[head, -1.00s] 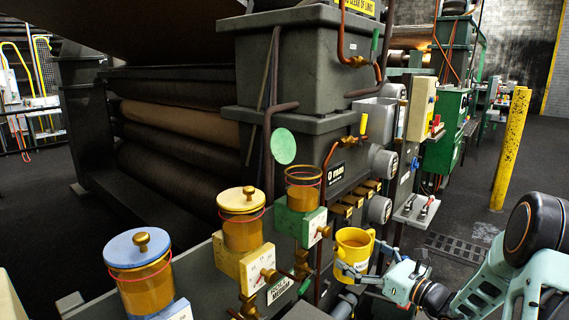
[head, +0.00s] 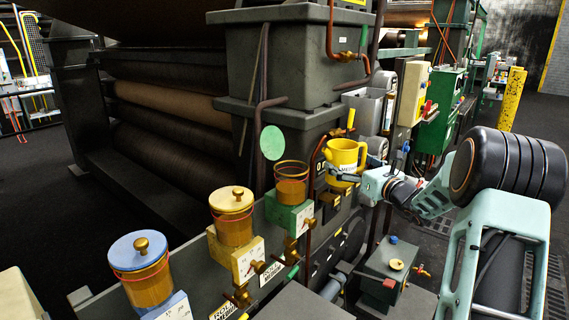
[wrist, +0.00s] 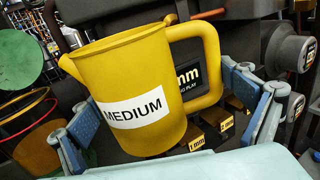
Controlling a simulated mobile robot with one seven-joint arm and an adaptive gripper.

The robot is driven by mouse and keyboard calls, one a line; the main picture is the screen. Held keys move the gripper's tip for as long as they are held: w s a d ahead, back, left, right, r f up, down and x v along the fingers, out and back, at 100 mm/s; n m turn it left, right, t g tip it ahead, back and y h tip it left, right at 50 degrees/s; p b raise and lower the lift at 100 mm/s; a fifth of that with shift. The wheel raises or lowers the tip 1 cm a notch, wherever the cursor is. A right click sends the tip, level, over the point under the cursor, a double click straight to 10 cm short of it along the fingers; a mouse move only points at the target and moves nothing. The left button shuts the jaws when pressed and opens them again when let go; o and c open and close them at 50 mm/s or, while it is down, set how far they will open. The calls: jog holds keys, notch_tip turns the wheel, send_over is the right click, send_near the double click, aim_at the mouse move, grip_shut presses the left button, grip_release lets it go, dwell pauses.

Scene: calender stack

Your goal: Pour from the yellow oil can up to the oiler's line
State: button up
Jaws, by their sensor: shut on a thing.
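My gripper (head: 352,178) is shut on the yellow oil can (head: 343,158), with one finger on each side of it in the wrist view (wrist: 160,100). The can looks roughly upright, with a white MEDIUM label. Its spout points left and its handle is on the right in the wrist view. The open oiler (head: 291,190) on a green block is left of the can, apart from it. Its glass holds amber oil below a red ring; the exact level is hard to tell. Its green lid (head: 272,142) stands raised behind it. No stream shows, and the can's contents are hidden.
A yellow-lidded oiler (head: 231,216) and a blue-lidded oiler (head: 143,265) stand closed at the left. Pipes and dark machine housing (head: 285,75) rise behind the can. A grey box with knobs (head: 395,268) is below my arm. Space between can and open oiler is narrow.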

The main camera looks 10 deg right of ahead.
aim_at(332, 142)
jog(key=shift+r, duration=0.3)
jog(key=shift+s+a+r+n+b, duration=0.2)
jog(key=shift+a+r+n+b, duration=0.2)
jog(key=shift+r+n, duration=0.45)
jog(key=shift+s+a+r+n+b, duration=0.15)
jog(key=shift+a+r+n+b, duration=0.15)
jog(key=shift+a+r+n, duration=0.5)
jog(key=shift+d+f+n, duration=0.15)
jog(key=shift+d+n, duration=0.1)
jog(key=shift+a+r, duration=0.15)
jog(key=shift+r, duration=0.05)
jog(key=shift+s+a+r+n, duration=0.25)
jog(key=shift+a+r+n, duration=0.4)
jog(key=shift+n, duration=0.25)
jog(key=shift+s+a+r+n, duration=0.2)
jog(key=shift+a+r+n, duration=0.2)
jog(key=shift+r+n, duration=0.05)
jog(key=shift+s+a+r+n, duration=0.15)
jog(key=shift+a+r+n, duration=0.2)
jog(key=shift+r+n, duration=0.1)
jog(key=shift+r, duration=0.1)
